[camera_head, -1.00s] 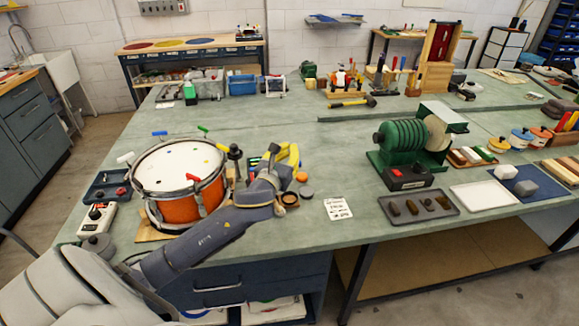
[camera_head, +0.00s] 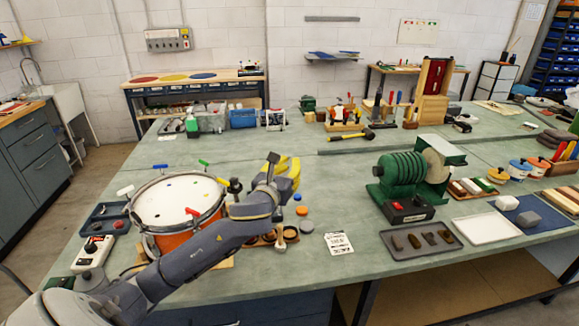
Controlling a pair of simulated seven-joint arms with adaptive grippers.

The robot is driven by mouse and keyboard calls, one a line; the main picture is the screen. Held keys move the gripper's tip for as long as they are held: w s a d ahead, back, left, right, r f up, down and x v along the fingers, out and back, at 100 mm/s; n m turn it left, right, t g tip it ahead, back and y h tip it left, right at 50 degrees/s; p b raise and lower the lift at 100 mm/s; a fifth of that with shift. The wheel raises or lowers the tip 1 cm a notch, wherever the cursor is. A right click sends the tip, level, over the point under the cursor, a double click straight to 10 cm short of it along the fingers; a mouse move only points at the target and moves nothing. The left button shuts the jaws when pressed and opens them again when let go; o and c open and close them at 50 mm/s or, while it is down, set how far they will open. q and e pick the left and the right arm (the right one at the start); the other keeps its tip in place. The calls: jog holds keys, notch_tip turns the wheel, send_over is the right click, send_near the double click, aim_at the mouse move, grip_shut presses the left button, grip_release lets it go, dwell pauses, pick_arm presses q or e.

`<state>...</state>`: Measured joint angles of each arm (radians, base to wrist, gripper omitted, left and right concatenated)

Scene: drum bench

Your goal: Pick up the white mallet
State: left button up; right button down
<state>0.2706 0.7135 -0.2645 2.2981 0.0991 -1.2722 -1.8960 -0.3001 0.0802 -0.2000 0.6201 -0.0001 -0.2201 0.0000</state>
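A white T-shaped piece (camera_head: 125,190) stands at the left rim of the orange drum (camera_head: 175,241); it looks like the white mallet, but it is small and I cannot be sure. Similar blue (camera_head: 160,167), green (camera_head: 203,163) and red (camera_head: 192,211) pieces stand around the same rim. My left gripper (camera_head: 268,172) is raised to the right of the drum, well apart from the white piece. Its fingers are seen edge-on and dark, so their opening is unclear. My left forearm passes in front of the drum and hides part of its front. My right gripper is out of view.
A yellow stand-like object (camera_head: 290,174) is just behind my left gripper. A blue tray (camera_head: 105,220) and a switch box (camera_head: 93,252) lie left of the drum. A green grinding machine (camera_head: 405,177) stands right. The bench middle is fairly clear.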

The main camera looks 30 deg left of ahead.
pick_arm(q)
jog(key=o, duration=1.6)
jog(key=shift+o, duration=0.2)
jog(key=s+d, duration=0.1)
jog(key=s, duration=0.5)
jog(key=shift+s+d, duration=0.15)
jog(key=shift+s, duration=0.5)
jog(key=c, duration=0.9)
